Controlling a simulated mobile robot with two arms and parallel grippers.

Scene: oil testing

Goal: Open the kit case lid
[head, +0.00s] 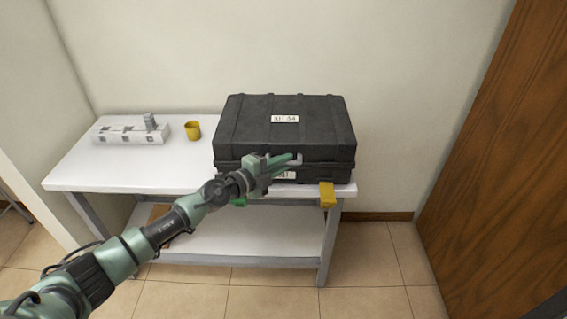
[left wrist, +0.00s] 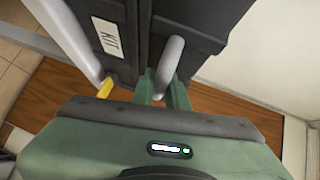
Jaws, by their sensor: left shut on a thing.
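The black kit case (head: 285,118) sits on the right part of the white table, its lid down and shut. A white label shows on the lid and another on the front side; the front one is partly behind my gripper. My left gripper (head: 287,163) is at the case's front side. In the left wrist view, its green fingers (left wrist: 164,92) are shut on a grey handle (left wrist: 169,58) that stands out from the case (left wrist: 190,22). In the head view the handle is mostly hidden by the fingers. My right gripper is not in view.
A yellow cup (head: 193,130) and a white holder (head: 131,134) stand left of the case on the table (head: 95,178). A yellow piece (head: 327,194) is at the front edge below the case. A wall is behind; a wooden door (head: 500,160) is at the right.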

